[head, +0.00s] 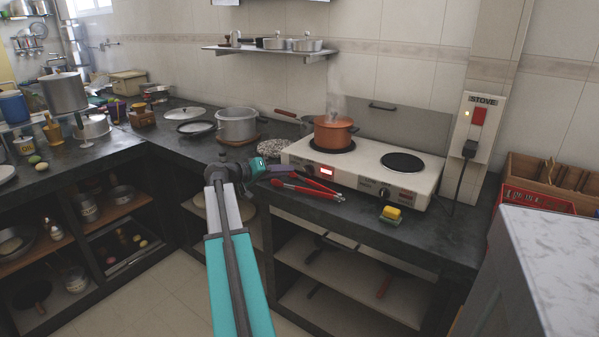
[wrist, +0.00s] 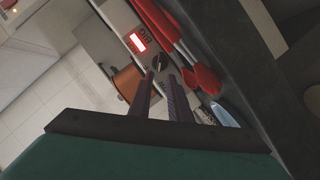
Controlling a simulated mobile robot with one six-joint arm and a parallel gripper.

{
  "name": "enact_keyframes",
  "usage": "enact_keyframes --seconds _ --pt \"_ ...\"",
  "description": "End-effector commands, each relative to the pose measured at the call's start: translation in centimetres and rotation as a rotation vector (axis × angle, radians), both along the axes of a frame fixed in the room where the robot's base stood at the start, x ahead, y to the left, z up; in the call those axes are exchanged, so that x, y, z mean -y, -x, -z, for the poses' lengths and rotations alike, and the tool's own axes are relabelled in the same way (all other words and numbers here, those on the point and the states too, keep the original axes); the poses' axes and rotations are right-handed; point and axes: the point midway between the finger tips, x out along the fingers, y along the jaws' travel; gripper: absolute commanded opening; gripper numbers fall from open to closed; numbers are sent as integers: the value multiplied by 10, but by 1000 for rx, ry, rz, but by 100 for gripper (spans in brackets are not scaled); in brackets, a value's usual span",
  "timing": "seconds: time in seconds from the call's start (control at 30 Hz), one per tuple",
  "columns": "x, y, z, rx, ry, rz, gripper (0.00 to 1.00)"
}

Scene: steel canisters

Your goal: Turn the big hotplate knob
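The white hotplate (head: 365,182) stands on the dark counter. An orange pot (head: 333,133) steams on its left burner. In the wrist view, the big knob (wrist: 158,62) is small and dark, beside a lit red display (wrist: 137,42) and partly legible "BIG" lettering. The display also shows at the left of the hotplate's front in the head view (head: 327,171). My gripper (wrist: 161,76) has two purple-grey fingers with a gap between them. Its tips point at the big knob, very near it; I cannot tell whether they touch. In the head view my gripper (head: 290,168) is left of the display.
Red-handled tongs (head: 308,188) lie on the counter just in front of the hotplate, close to my gripper. A yellow sponge (head: 391,212) sits farther right. A second knob (head: 384,193) is on the right half. A grey pot (head: 237,124) stands behind left.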

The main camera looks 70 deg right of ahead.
Motion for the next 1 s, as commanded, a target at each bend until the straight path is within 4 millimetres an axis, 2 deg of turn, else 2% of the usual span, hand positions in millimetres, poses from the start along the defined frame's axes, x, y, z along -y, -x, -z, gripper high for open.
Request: enact_keyframes --seconds 0.2,0.5,0.97,1.0 --pt "28 16 9 0 0 1 17" --pt "57 34 19 0 0 1 17" --pt "65 39 21 0 0 0 17" --pt "65 39 21 0 0 0 14"
